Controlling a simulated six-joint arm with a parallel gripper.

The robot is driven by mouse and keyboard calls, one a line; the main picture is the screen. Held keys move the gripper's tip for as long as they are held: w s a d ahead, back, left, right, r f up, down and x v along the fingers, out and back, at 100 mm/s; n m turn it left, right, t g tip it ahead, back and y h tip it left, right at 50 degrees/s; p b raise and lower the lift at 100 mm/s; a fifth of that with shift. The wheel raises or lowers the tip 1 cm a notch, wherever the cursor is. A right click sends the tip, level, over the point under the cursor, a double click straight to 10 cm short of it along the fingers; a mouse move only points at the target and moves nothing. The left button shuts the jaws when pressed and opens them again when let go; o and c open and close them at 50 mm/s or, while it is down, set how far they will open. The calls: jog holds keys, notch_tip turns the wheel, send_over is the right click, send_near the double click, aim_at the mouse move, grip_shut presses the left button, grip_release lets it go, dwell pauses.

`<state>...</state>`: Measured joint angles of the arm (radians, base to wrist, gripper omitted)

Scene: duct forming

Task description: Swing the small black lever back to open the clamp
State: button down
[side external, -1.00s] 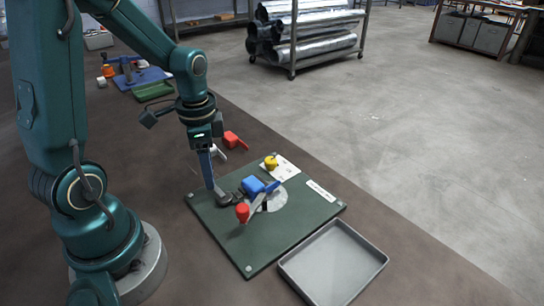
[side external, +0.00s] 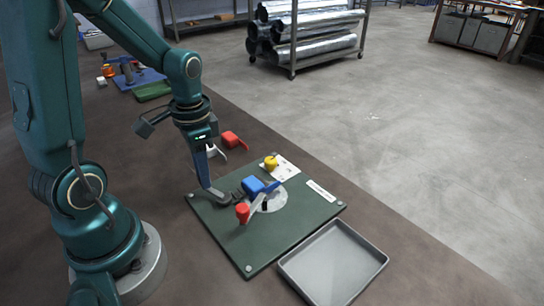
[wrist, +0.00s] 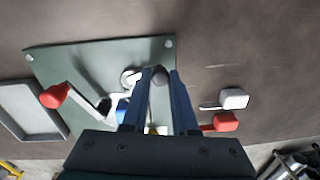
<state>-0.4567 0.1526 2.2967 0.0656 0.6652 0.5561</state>
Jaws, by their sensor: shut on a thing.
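My gripper (side external: 210,188) is low over the left side of the green board (side external: 290,232). Its narrow blue fingers are shut on the small black lever (side external: 222,199). In the wrist view, the lever's rounded dark end (wrist: 160,76) sits between the two fingertips (wrist: 160,72). The clamp's blue block (side external: 252,186) is just right of the lever in the side view. The lever's pivot is hard to make out.
A yellow knob (side external: 270,162) stands on a white plate at the board's far edge. A grey tray (side external: 333,262) lies beside the board, at right. A red-handled tool (side external: 231,138) and a white one (side external: 211,152) lie behind the board. The table left of the board looks clear.

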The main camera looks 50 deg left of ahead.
jog(key=n, duration=0.2)
jog(key=s+n, duration=0.1)
jog(key=shift+s+d+n, duration=0.2)
jog(key=shift+d+n, duration=0.15)
jog(key=shift+n, duration=0.05)
jog(key=n, duration=0.1)
jog(key=s+d+n, duration=0.1)
jog(key=n, duration=0.1)
jog(key=shift+d+n, duration=0.1)
jog(key=shift+n, duration=0.2)
jog(key=n, duration=0.1)
jog(key=d+n, duration=0.1)
jog(key=n, duration=0.1)
jog(key=shift+s+d+n, duration=0.15)
jog(key=shift+s+n, duration=0.15)
jog(key=shift+s, duration=0.05)
jog(key=shift+s+d+n+g, duration=0.1)
jog(key=shift+d+n, duration=0.15)
jog(key=shift+n, duration=0.3)
jog(key=shift+w+d+n+g, duration=0.1)
jog(key=shift+d+n, duration=0.15)
jog(key=shift+n, duration=0.35)
jog(key=shift+s+d+n+g, duration=0.1)
jog(key=shift+d+n, duration=0.15)
jog(key=shift+n, duration=0.3)
jog(key=c, duration=0.7)
grip_release()
